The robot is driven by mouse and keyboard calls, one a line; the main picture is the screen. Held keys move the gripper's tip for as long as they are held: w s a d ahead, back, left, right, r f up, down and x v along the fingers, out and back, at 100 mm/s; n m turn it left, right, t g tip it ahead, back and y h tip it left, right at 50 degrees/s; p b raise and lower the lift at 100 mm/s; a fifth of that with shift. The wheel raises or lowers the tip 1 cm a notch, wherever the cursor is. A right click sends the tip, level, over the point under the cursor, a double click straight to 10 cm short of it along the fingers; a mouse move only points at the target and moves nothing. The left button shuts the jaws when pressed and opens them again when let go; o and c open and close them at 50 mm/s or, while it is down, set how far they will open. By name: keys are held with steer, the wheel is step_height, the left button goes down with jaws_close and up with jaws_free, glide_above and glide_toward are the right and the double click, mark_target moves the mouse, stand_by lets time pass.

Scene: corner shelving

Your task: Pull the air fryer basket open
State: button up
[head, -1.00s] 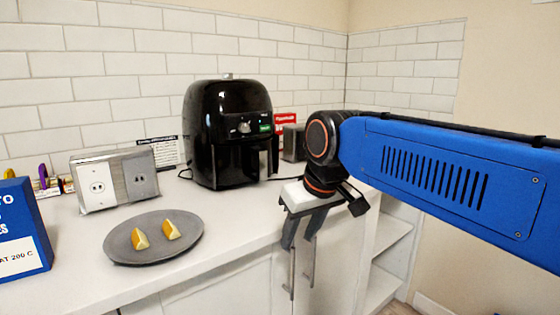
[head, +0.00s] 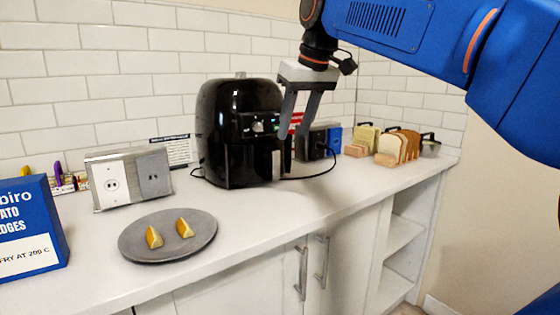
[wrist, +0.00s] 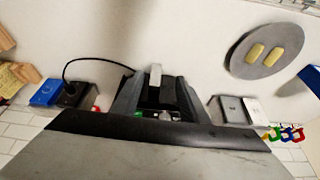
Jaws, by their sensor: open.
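The black air fryer (head: 238,130) stands on the counter against the tiled wall. Its basket looks closed, with the handle (head: 278,162) at its front. My gripper (head: 294,153) is open and empty, pointing down beside the fryer's front right at handle height. In the head view its fingers overlap the handle area, so I cannot tell whether they touch. In the wrist view the pale-topped handle (wrist: 155,76) shows between the two dark fingers. The fryer's panel with a green light (wrist: 139,114) is partly hidden there.
A grey plate (head: 135,243) with two wedges lies in front of the fryer. A socket box (head: 128,178) and a blue box (head: 32,225) stand to the left. Toast in a rack (head: 398,146) and a blue box with a plug (head: 333,138) stand to the right. The counter front is clear.

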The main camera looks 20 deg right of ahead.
glide_toward(276, 157)
steer(key=x, duration=1.1)
stand_by(0.4)
steer(key=shift+c, duration=0.3)
jaws_close()
